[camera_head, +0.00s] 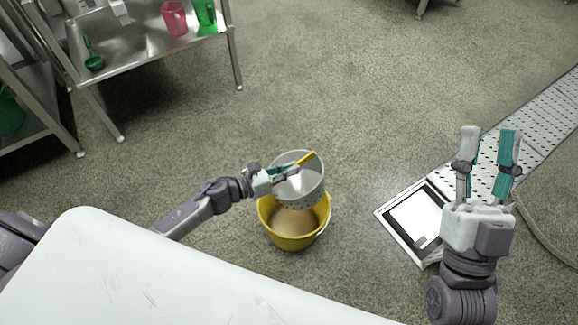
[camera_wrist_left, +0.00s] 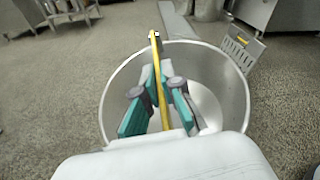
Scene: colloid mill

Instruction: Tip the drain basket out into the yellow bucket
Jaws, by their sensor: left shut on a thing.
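The drain basket (camera_head: 300,186) is a grey metal pot with small holes low in its wall and a yellow handle bar across its top. My left gripper (camera_head: 283,173) is shut on the yellow handle. In the left wrist view the handle (camera_wrist_left: 157,75) runs between the fingers of my left gripper (camera_wrist_left: 158,105), over the basket (camera_wrist_left: 232,85). The basket is held roughly upright above the yellow bucket (camera_head: 290,239), covering its back part. The bucket stands on the floor with brownish contents visible. My right gripper (camera_head: 490,150) is open and empty, at the right.
A floor drain opening with a light frame (camera_head: 408,222) lies right of the bucket, beside a perforated channel cover (camera_head: 550,115). A steel table (camera_head: 150,50) with pink and green jugs stands at the upper left. Floor behind the bucket is clear.

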